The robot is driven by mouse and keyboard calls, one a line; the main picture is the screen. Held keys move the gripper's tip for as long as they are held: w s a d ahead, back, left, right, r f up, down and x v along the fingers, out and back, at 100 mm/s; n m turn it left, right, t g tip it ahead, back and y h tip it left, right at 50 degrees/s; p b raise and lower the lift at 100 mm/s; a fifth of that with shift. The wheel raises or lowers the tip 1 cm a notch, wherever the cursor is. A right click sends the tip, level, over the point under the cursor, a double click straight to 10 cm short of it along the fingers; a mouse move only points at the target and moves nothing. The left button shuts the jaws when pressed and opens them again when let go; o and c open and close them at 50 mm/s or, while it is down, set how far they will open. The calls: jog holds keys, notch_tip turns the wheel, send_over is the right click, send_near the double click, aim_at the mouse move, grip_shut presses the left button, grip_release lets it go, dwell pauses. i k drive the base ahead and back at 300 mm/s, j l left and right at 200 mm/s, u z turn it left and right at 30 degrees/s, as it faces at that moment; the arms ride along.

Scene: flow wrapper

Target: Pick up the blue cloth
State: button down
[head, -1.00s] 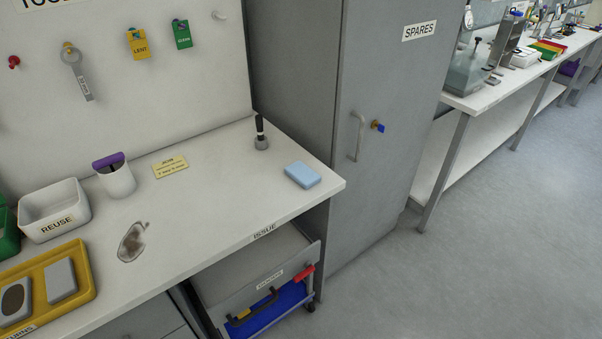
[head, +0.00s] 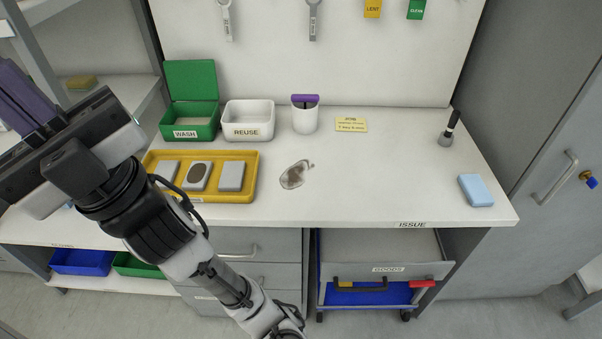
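The blue cloth (head: 476,190) is a light blue folded block lying flat near the right front corner of the white bench (head: 400,190) in the head view. It is unobstructed. My gripper (head: 22,98) is at the far left of the view, high in front of the bench's left end and far from the cloth. Its hand is seen from behind, and dark purple-grey parts beyond it run to the picture edge. I cannot tell whether its fingers are open or shut.
A black-handled tool (head: 450,128) stands behind the cloth. The yellow tray (head: 249,160), green WASH box (head: 190,133), white REUSE box (head: 248,135) and white cup (head: 305,120) stand left. A grey cabinet (head: 545,130) is at right.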

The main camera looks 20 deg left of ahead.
aim_at(475, 189)
jog(key=i+j+z, duration=0.2)
jog(key=i+z, duration=0.25)
jog(key=i+j+z, duration=0.45)
jog(key=l, duration=0.1)
